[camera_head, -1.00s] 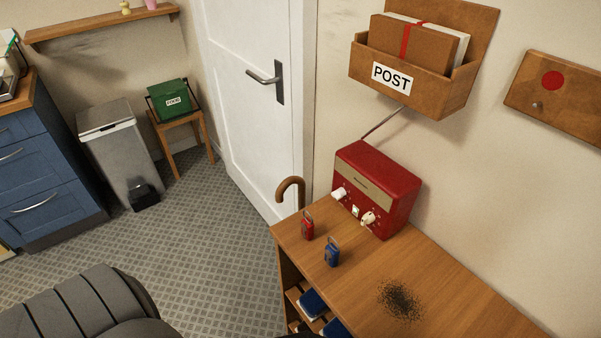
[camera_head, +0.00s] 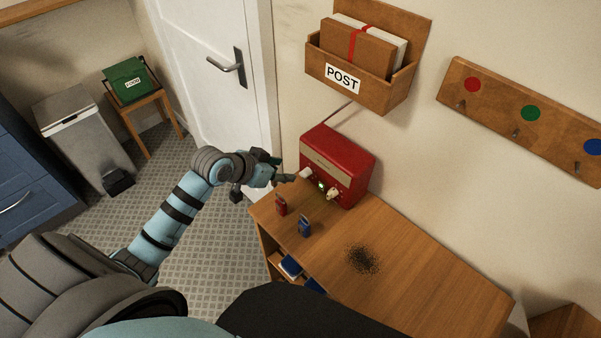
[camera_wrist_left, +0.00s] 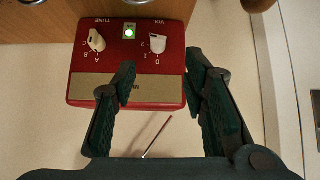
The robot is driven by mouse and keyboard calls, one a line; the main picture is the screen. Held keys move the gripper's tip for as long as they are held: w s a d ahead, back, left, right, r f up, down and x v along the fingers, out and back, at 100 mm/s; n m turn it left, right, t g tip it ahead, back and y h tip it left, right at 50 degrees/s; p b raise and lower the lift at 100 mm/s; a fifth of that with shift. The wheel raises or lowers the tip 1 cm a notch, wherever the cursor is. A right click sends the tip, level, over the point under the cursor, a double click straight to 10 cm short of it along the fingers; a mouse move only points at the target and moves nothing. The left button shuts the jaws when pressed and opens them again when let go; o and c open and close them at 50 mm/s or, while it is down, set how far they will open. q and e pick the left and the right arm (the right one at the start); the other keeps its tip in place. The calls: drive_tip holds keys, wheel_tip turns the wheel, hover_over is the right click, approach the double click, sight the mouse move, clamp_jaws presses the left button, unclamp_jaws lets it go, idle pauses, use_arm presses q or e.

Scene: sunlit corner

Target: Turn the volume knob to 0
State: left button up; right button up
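The red radio (camera_head: 350,160) stands on the wooden cabinet by the wall. Its white volume knob (camera_head: 306,174) is the left one on its front. In the left wrist view, upside down, the volume knob (camera_wrist_left: 158,43) sits beside marks 0, 1 and 2; I cannot tell for sure which it points at. The cream tune knob (camera_wrist_left: 96,40) and a green-lit button (camera_wrist_left: 129,32) are beside it. My left gripper (camera_head: 288,178) is close in front of the volume knob. Its fingers (camera_wrist_left: 160,78) are open and empty, with the knob beyond the gap. My right gripper is out of view.
A red tag (camera_head: 281,205) and a blue tag (camera_head: 305,226) stand on the cabinet top (camera_head: 420,270) in front of the radio. The POST box (camera_head: 360,90) hangs above it. A hook board (camera_head: 520,115) is at right.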

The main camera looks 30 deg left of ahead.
sight(303, 174)
use_arm(q)
drive_tip(key=b+x, duration=0.2)
drive_tip(key=x, duration=0.8)
drive_tip(key=shift+s+d+f, duration=0.1)
drive_tip(key=shift+f, duration=0.1)
drive_tip(key=shift+c, duration=0.2)
clamp_jaws()
